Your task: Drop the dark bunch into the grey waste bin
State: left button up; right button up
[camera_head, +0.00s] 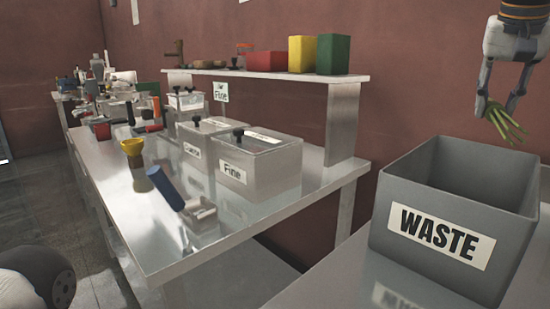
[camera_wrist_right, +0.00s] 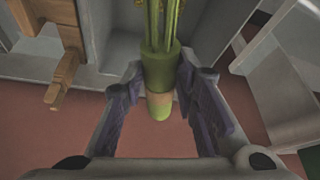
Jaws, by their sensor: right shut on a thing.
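A bunch of green stalks (camera_head: 508,124), not plainly dark, hangs at the upper right of the head view. My right gripper (camera_head: 498,102) is shut on it. In the wrist view the bunch's thick green handle end (camera_wrist_right: 160,75) sits between the two fingers of the right gripper (camera_wrist_right: 162,88), with thin stalks running up the picture. The grey waste bin (camera_head: 430,265), labelled WASTE, stands upright below the bunch in the picture. The bunch shows just above the bin's far rim, apart from it; whether it is over the opening I cannot tell. My left gripper is out of view.
The bin stands on a grey table (camera_head: 345,280). A shiny metal bench (camera_head: 225,235) to the left holds clear boxes (camera_head: 262,180), a yellow funnel (camera_head: 132,148) and a blue-handled scoop (camera_head: 165,187). A raised shelf carries red, yellow and green boxes (camera_head: 333,55). A reddish wall stands behind.

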jog(key=f, duration=0.3)
jog(key=f+p, duration=0.1)
jog(key=shift+s+a+f, duration=0.1)
jog(key=shift+s+f, duration=0.05)
jog(key=shift+s, duration=0.1)
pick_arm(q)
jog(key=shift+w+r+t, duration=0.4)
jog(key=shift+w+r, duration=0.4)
pick_arm(e)
jog(key=shift+w+f, duration=0.1)
jog(key=shift+f, duration=0.6)
jog(key=o, duration=1.2)
jog(key=shift+c, duration=0.2)
jog(key=v, duration=1.2)
